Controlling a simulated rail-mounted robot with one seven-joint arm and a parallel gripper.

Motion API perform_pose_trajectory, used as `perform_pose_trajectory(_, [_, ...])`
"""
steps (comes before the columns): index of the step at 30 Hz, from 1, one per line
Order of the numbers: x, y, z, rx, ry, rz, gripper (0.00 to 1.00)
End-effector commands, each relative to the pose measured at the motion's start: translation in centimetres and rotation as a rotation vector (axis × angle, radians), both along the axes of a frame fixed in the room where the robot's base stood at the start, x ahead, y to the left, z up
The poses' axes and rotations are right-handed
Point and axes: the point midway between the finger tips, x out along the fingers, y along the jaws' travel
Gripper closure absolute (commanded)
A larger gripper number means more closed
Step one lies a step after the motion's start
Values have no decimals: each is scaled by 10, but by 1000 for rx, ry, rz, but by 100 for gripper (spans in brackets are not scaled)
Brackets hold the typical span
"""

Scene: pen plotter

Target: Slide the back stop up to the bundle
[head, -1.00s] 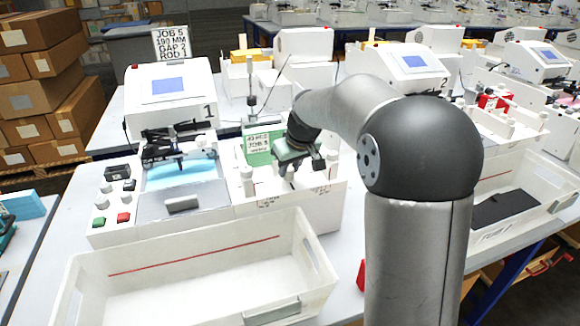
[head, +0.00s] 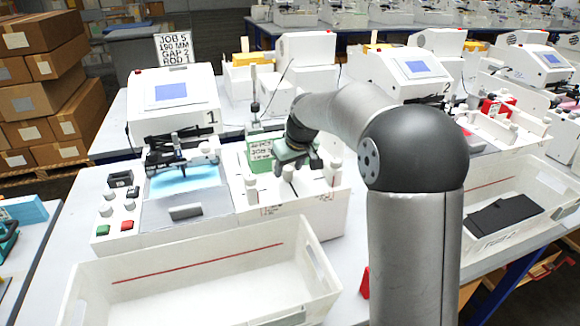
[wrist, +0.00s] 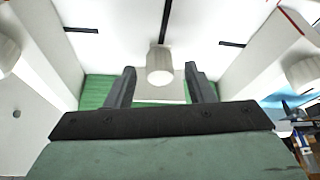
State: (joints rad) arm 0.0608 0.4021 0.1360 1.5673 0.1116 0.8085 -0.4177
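My gripper (wrist: 160,82) is open in the wrist view, with one dark finger on each side of a white round knob (wrist: 160,65). A gap shows between the knob and each finger. The knob stands on a white surface with a dark slot leading away from it; I take it for the back stop's knob. Green material (wrist: 97,90), perhaps the bundle, shows beyond and beside the fingers, partly hidden by my gripper.
White posts with knobs (head: 251,188) stand on the unit's sides; they flank my gripper in the wrist view (wrist: 305,75). Machine 1 (head: 172,100) is at the left. An empty white bin (head: 200,285) with a red line is in front. A red object (head: 364,279) is near my arm.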

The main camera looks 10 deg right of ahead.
Motion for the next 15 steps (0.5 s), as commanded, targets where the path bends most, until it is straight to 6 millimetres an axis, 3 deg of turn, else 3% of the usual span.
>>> perform_pose_trajectory(8, [-6, -3, 17, 0, -3, -1, 52])
perform_pose_trajectory(15, [-26, -11, 69, -1, -5, 0, 52])
